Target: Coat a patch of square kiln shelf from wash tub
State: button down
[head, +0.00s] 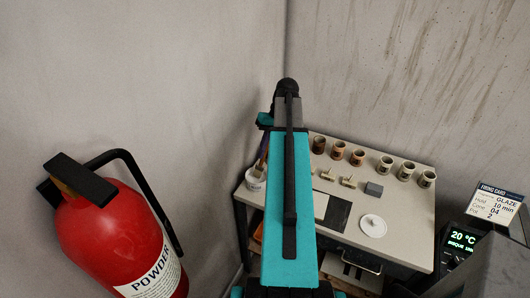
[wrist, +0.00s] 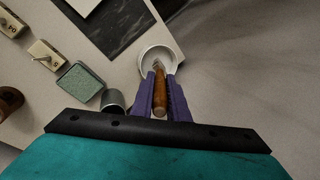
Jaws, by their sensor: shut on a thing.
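My gripper (wrist: 160,82) is shut on a brush with a brown wooden handle (wrist: 159,100). The brush points into the white round wash tub (wrist: 143,62), which also shows at the table's left side in the head view (head: 255,184). The brush tip is hard to make out, and I cannot tell whether it touches the wash. The square kiln shelf (head: 321,204) is a pale piece with a dark slab (head: 338,213) beside it. Part of it is hidden behind my arm. In the wrist view its corner (wrist: 83,4) shows at the top, with dark slab between it and the tub.
A green block (wrist: 79,83) and a metal cup (wrist: 113,99) stand near the tub. Small stands (wrist: 45,55) and several cups (head: 385,164) are farther along. A white disc (head: 372,226) lies at the right. A red extinguisher (head: 112,240) is at left; walls are close behind.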

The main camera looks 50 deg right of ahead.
jog(key=shift+f, duration=0.6)
dwell(2.3)
jog(key=shift+r, duration=0.1)
jog(key=shift+r+p, duration=2.25)
jog(key=shift+r, duration=1.25)
